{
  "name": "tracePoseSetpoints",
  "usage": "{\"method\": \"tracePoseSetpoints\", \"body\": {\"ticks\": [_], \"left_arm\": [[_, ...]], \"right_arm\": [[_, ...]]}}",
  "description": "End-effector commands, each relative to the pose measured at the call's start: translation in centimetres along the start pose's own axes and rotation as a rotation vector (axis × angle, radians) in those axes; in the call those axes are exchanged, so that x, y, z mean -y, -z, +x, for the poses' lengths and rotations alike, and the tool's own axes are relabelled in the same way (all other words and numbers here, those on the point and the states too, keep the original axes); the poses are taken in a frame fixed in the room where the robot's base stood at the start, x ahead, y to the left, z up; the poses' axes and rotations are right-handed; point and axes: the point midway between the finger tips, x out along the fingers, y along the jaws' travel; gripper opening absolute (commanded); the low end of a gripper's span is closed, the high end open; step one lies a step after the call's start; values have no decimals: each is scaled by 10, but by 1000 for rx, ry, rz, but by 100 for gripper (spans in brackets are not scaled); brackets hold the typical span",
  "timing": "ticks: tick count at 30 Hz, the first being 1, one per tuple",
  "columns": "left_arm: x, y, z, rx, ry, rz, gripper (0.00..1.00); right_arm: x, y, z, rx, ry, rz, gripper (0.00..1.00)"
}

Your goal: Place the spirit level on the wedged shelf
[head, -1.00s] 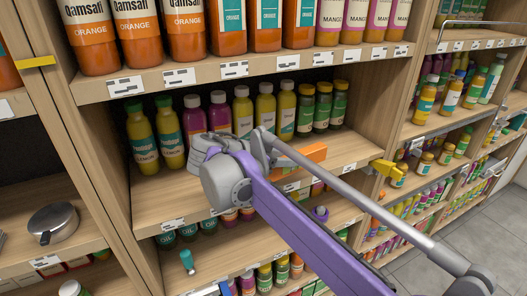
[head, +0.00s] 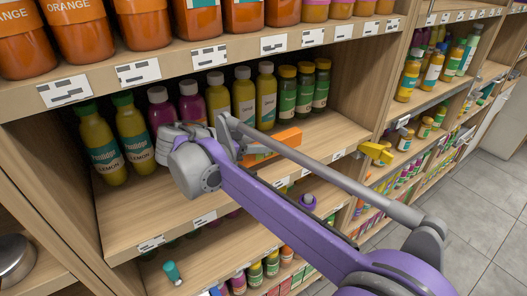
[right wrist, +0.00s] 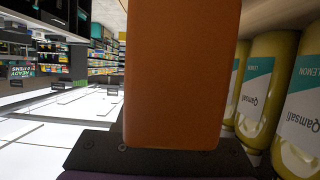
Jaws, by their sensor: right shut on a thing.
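The spirit level is an orange bar (head: 272,145). In the head view it shows partly behind my right arm, in front of the bottles and over the middle shelf (head: 135,215); I cannot tell whether it touches the board. In the right wrist view the orange bar (right wrist: 180,75) stands large and close, rising from the dark plate of my right gripper (right wrist: 165,152). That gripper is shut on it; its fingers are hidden. A yellow wedge-like piece (head: 377,152) sits at the shelf's right front corner. My left gripper is out of view.
Lemon bottles (head: 133,138), purple bottles (head: 160,108) and green bottles (head: 305,88) line the back of the middle shelf. The shelf's front left is bare. Large orange bottles (head: 145,25) stand above. A teal-capped item (head: 172,272) is on the shelf below.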

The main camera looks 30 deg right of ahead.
Motion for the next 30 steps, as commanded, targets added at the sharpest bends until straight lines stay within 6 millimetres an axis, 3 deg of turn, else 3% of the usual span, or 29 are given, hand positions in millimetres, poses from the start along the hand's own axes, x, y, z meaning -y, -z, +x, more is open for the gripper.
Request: {"method": "tracePoseSetpoints", "body": {"ticks": [5, 26, 27, 30], "left_arm": [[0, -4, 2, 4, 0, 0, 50], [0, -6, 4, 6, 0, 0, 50], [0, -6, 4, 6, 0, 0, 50], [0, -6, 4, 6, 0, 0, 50]], "right_arm": [[0, -21, 9, 0, 0, -1, 0], [0, -32, 13, 0, 0, 0, 0], [0, -32, 13, 0, 0, 0, 39], [0, -31, 13, 0, 0, 0, 57]]}}
